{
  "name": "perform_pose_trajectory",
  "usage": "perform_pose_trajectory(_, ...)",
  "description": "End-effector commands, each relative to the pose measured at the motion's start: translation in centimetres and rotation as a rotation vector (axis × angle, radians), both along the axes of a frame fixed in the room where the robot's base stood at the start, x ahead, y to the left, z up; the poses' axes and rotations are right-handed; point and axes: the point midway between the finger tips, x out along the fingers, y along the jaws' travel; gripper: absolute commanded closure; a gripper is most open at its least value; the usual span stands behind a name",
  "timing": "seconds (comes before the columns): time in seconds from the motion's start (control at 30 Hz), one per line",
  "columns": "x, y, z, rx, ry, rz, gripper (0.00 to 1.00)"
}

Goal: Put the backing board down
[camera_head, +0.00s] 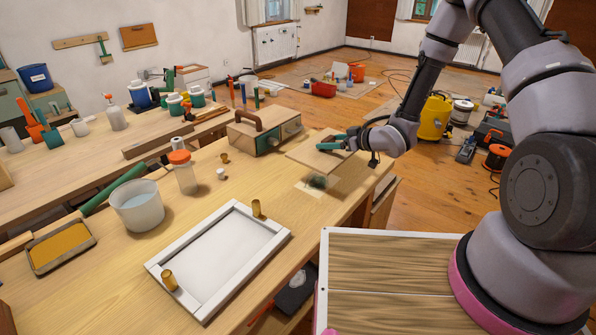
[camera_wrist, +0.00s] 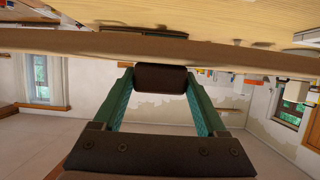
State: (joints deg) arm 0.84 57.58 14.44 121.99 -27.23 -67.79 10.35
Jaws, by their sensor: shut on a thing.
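The backing board (camera_head: 312,158) is a thin, flat tan panel in the head view. My gripper (camera_head: 334,143), with green fingers, is shut on it from the right side and holds it above the workbench. A dark shadow patch lies on the bench below it. In the wrist view the board (camera_wrist: 75,43) shows as a brown band edge-on across the top, and a dark block (camera_wrist: 160,78) sits between my fingertips. A white frame (camera_head: 270,240) with a pale inside lies on the bench at the front, with brass cylinders (camera_head: 256,208) at two sides.
A wooden box with a handle (camera_head: 262,132) stands just behind the board. A white bucket (camera_head: 137,205), an orange-lidded jar (camera_head: 183,172) and a tray (camera_head: 62,247) stand to the left. The bench (camera_head: 270,185) is clear between the frame and the box.

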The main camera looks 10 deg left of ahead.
Motion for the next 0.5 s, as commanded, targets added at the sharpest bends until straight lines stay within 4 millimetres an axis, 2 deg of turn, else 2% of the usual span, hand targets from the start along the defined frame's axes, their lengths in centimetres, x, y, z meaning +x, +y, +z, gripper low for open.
perform_pose_trajectory(0.1, -0.1, 0.0, -2.5, -0.001, 0.004, 0.0, 0.85)
perform_pose_trajectory(0.2, -0.1, 0.0, -4.0, 0.0, 0.002, 0.001, 0.85)
perform_pose_trajectory(0.37, 0.0, 0.0, -5.2, 0.0, 0.001, 0.0, 0.85)
perform_pose_trajectory(0.5, -0.1, 0.0, -7.0, -0.001, 0.002, 0.001, 0.85)
